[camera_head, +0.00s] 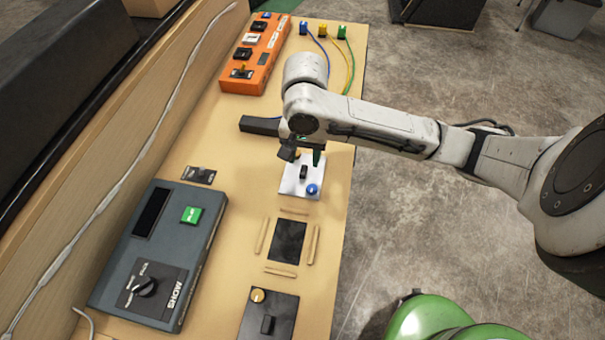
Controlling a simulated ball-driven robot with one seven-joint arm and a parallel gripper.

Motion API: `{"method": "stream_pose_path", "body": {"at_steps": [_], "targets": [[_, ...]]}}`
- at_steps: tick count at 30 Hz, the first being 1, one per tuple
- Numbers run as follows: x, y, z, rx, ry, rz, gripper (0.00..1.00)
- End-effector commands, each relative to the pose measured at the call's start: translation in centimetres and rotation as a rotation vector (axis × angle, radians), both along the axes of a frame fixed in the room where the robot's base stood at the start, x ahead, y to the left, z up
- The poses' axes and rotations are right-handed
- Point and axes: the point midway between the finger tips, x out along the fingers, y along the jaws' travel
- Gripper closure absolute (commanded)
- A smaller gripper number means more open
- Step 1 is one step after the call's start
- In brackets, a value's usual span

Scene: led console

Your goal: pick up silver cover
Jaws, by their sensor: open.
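The silver cover (290,187) is a pale square plate on the tan bench top, near its right edge. It has a black upright handle (304,172) in its middle and a blue knob (312,190) at its near right corner. My gripper (303,156) is open and empty, pointing down over the far edge of the cover, just beyond the black handle. Its fingers and my wrist partly hide the cover's far side. I cannot tell how high the fingertips are above the cover.
A black rectangle (287,241) framed by wooden strips lies nearer. A dark panel (283,317) with a yellow knob is nearest. A grey SHOW console (190,256) stands left. An orange box (257,60) and coloured plugs with cables (323,30) are at the far end.

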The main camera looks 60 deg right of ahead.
Motion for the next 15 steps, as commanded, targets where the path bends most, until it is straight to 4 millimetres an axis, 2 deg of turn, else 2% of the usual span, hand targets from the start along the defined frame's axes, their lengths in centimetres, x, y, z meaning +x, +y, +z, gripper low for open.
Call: {"method": "stream_pose_path", "body": {"at_steps": [4, 10, 15], "targets": [[0.1, -0.2, -1.2, -0.003, 0.002, -0.001, 0.53], [0.3, -0.3, -4.1, -0.002, 0.002, -0.001, 0.53], [0.3, -0.3, -5.3, -0.002, 0.0, 0.0, 0.53]]}}
